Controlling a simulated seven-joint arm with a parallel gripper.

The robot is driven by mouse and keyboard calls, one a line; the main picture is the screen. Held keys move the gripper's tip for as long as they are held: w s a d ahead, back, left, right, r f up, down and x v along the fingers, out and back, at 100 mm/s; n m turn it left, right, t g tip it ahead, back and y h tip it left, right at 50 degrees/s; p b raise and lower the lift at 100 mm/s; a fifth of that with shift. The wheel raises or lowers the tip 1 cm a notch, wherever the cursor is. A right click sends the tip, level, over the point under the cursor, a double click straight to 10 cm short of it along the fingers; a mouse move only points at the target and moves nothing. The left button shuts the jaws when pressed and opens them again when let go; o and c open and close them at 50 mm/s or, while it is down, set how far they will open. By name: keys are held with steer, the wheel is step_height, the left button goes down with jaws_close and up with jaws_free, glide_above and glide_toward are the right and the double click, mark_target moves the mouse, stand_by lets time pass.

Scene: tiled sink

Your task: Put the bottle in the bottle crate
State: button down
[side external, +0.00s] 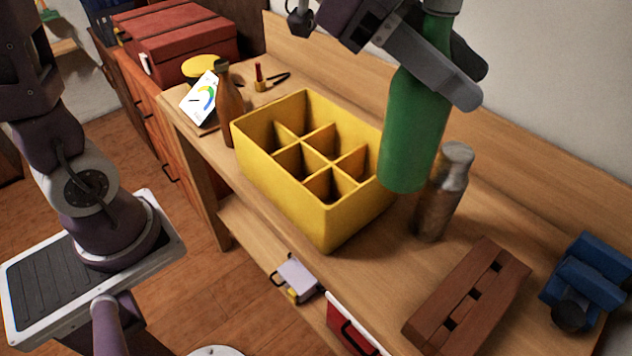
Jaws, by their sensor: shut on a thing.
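A green bottle (413,128) is held upright, slightly tilted, in my gripper (462,75) at the upper right of the side external view. The gripper is shut around its upper part, and one finger hides some of the bottle. The yellow bottle crate (290,193) stands on the wooden bench left of the bottle. Its visible compartments look empty. The bottle's base appears above the bench, overlapping the crate's right edge in the picture; the exact gap cannot be told.
A brownish-grey bottle (441,195) stands right of the crate, close to the green bottle in the picture. A brown bottle (229,104) stands at the crate's left. A brown slotted block (468,298) and a blue object (590,280) lie at right. A wooden backboard (520,170) runs behind.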

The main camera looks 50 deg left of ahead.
steer(key=w+a+n+t+y, duration=0.1)
steer(key=w+a, duration=0.1)
steer(key=a, duration=0.7)
steer(key=w+a+n+t, duration=0.1)
steer(key=w+a, duration=0.2)
steer(key=a, duration=0.6)
steer(key=s+a+n+t, duration=0.15)
steer(key=s+a, duration=0.25)
steer(key=a, duration=1.1)
step_height(320, 180, down, 23)
steer(key=shift+d+y, duration=0.25)
steer(key=shift+y, duration=0.15)
steer(key=c, duration=0.8)
jaws_free()
steer(key=shift+g, duration=0.25)
steer(key=v, duration=1.2)
